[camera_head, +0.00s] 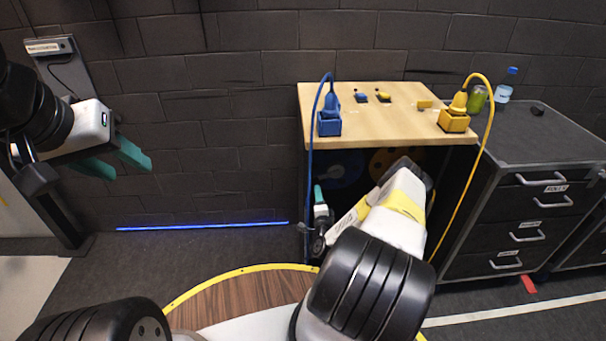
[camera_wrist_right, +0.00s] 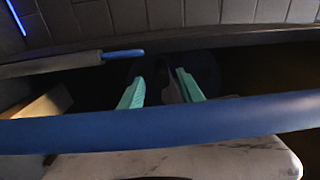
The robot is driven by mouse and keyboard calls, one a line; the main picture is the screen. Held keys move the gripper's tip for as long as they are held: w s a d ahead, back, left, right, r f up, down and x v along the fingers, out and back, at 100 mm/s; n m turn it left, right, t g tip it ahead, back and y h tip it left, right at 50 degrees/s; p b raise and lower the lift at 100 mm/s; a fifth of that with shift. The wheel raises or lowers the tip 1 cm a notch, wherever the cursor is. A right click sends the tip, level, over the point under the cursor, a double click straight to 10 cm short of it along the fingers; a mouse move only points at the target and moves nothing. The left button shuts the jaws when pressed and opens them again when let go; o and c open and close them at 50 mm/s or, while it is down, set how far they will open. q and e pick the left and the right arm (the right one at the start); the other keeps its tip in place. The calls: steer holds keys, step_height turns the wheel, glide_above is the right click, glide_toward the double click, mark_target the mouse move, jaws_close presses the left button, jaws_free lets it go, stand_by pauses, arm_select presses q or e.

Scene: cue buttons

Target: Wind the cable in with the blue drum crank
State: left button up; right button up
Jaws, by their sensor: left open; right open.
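The blue drum (camera_head: 345,168) sits in the dark space under the wooden bench top, partly hidden by my right arm. The blue cable (camera_head: 310,140) runs from a blue plug (camera_head: 331,103) in a blue socket block (camera_head: 329,124) down the bench's left front. In the right wrist view the cable (camera_wrist_right: 160,123) crosses close in front of the camera. My right gripper (camera_wrist_right: 160,88) is open, its teal fingers pointing into the dark space with the dim drum ahead. My left gripper (camera_head: 126,163) is open and empty at the left, away from the bench.
A yellow drum (camera_head: 383,160) sits right of the blue one, partly behind my arm. A yellow cable (camera_head: 490,115) hangs from a yellow plug (camera_head: 459,103). Small blue and yellow parts lie on the bench top (camera_head: 400,120). A dark drawer cabinet (camera_head: 530,150) stands at the right.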

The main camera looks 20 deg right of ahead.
steer(key=shift+s, duration=0.35)
steer(key=c, duration=0.3)
steer(key=w+n, duration=0.2)
steer(key=n, duration=0.1)
steer(key=w+d+n, duration=0.1)
steer(key=w+n, duration=0.1)
steer(key=n, duration=0.1)
steer(key=w+n, duration=0.1)
steer(key=n, duration=0.2)
steer(key=shift+w+d+r, duration=0.15)
steer(key=shift+w+d, duration=0.05)
steer(key=shift+w, duration=0.2)
jaws_close()
